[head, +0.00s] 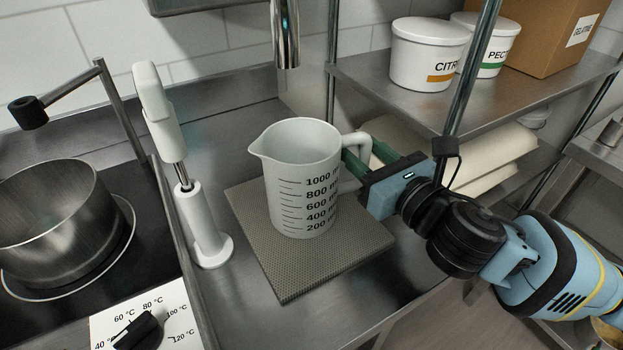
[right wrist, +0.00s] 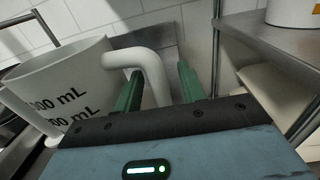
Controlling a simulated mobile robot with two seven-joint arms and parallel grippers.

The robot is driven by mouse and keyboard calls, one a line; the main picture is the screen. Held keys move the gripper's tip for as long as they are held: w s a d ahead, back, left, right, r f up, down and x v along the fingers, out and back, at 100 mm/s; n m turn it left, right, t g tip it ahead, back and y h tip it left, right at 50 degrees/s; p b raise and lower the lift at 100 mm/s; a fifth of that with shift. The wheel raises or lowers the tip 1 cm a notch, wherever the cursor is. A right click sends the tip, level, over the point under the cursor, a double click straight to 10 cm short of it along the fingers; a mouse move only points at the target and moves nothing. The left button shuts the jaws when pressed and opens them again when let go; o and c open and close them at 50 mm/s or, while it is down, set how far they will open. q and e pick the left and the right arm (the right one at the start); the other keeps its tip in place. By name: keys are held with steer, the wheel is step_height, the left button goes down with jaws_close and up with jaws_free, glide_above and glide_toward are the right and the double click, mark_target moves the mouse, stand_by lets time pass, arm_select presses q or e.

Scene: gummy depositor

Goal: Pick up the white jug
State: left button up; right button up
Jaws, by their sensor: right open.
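The white jug (head: 302,180) stands upright on a grey textured mat (head: 290,270), with its spout to the left and its handle (head: 354,142) to the right. Black millilitre marks run down its side. My right gripper (head: 368,152) is at the handle, coming from the right. In the right wrist view, the jug (right wrist: 62,85) is at the left. Its handle (right wrist: 150,65) reaches between the two green fingers of my right gripper (right wrist: 160,88), which are apart. I cannot tell whether a finger touches the handle. My left gripper is not in view.
A hand blender (head: 205,220) stands in a white holder left of the jug. A steel pot (head: 50,225) sits on the hob further left. A tap (head: 286,35) hangs behind the jug. A shelf (head: 440,115) with tubs and a carton is at the right, with a metal post (head: 472,65).

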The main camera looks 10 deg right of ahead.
steer(key=shift+c, duration=0.9)
jaws_close()
steer(key=shift+r, duration=0.1)
steer(key=shift+r, duration=0.15)
